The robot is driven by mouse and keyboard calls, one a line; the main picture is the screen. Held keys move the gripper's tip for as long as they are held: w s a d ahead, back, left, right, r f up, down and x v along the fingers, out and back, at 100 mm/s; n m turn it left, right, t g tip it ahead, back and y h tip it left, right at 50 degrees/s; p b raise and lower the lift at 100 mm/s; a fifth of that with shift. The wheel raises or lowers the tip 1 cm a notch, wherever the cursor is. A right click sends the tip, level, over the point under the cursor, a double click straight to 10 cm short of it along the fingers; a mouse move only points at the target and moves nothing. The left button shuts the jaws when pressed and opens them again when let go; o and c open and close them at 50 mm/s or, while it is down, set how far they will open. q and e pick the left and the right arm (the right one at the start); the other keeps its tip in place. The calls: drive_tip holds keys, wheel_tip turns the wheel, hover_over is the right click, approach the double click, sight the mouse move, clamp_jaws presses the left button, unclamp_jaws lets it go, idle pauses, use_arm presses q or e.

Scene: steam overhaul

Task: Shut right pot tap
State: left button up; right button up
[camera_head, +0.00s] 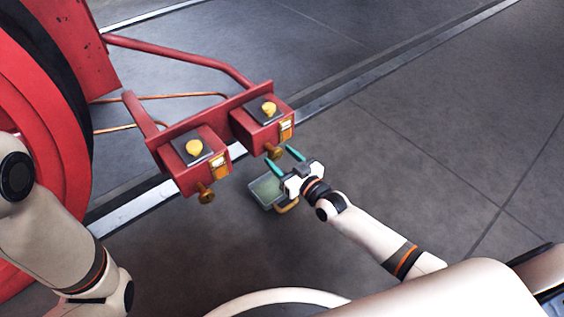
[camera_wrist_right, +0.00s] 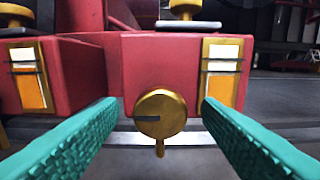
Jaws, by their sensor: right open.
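The right red pot (camera_head: 258,127) hangs on a red bracket and has a brass tap (camera_head: 272,152) low on its front. In the right wrist view the tap's round brass face (camera_wrist_right: 168,105) is near the middle, with a dark horizontal slot at its left and a short stem pointing down. My right gripper (camera_head: 282,158) is open, its two teal fingers pointing at the tap. In the wrist view the fingertips (camera_wrist_right: 159,108) lie on either side of the tap, apart from it. My left arm shows at the left; its gripper is out of view.
The left red pot (camera_head: 190,170) has its own brass tap (camera_head: 206,193). Both pots carry yellow knobs and orange-and-white gauges. A shallow tray (camera_head: 262,195) with a yellow handle is below my right gripper. A big red wheel (camera_head: 60,130) fills the left. The floor at right is clear.

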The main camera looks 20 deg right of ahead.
drive_tip(key=shift+w, duration=0.15)
drive_tip(key=shift+c, duration=0.6)
drive_tip(key=c, duration=0.9)
drive_tip(key=shift+o, duration=0.2)
